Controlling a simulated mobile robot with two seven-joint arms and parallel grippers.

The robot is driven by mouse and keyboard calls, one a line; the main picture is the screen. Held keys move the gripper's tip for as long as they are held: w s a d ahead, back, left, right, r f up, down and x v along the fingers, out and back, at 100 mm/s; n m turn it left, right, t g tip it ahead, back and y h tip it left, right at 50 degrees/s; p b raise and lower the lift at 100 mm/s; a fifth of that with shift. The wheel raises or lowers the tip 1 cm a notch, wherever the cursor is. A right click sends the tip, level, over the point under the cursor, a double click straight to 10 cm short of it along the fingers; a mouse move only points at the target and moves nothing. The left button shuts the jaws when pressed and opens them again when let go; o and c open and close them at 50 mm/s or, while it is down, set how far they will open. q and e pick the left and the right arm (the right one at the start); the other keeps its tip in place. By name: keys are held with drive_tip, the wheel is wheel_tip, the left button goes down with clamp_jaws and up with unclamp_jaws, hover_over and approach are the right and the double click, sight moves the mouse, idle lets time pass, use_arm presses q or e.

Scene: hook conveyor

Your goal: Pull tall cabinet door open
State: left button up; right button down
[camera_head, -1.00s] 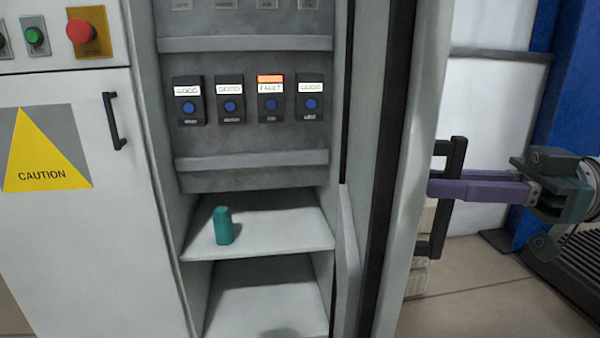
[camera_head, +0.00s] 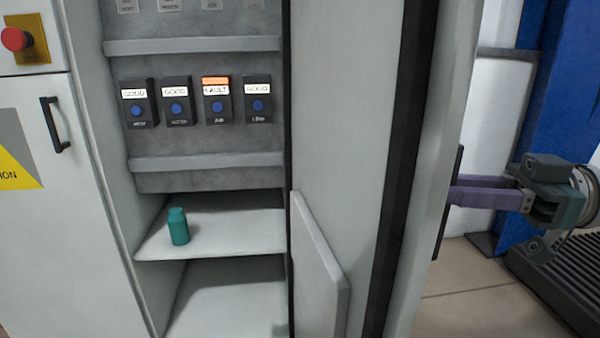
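The tall cabinet door (camera_head: 345,130) stands open, swung toward me on the right, with its pale inner face and dark edge strip showing. Its black handle (camera_head: 447,215) is on the outer side, seen nearly edge-on and partly hidden by the door edge. My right gripper (camera_head: 460,191) reaches in from the right, its purple fingers close together at the handle. They appear shut on it; the fingertips are partly hidden behind the door edge. My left gripper is not in view.
Inside the cabinet (camera_head: 215,160) are several labelled switch modules, one marked FAULT (camera_head: 216,98), and a teal bottle (camera_head: 178,227) on a shelf (camera_head: 235,240). A closed neighbouring cabinet (camera_head: 35,240) is at left. Blue structure (camera_head: 560,100) stands at right. Some floor (camera_head: 470,300) is clear.

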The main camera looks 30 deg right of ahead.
drive_tip(key=c, duration=0.8)
unclamp_jaws()
drive_tip(key=shift+c, duration=0.2)
drive_tip(key=shift+s, duration=0.1)
drive_tip(key=b+v, duration=0.1)
drive_tip(key=v, duration=0.8)
drive_tip(key=shift+s+d+b, duration=0.2)
drive_tip(key=shift+d+b, duration=0.1)
drive_tip(key=shift+d, duration=0.05)
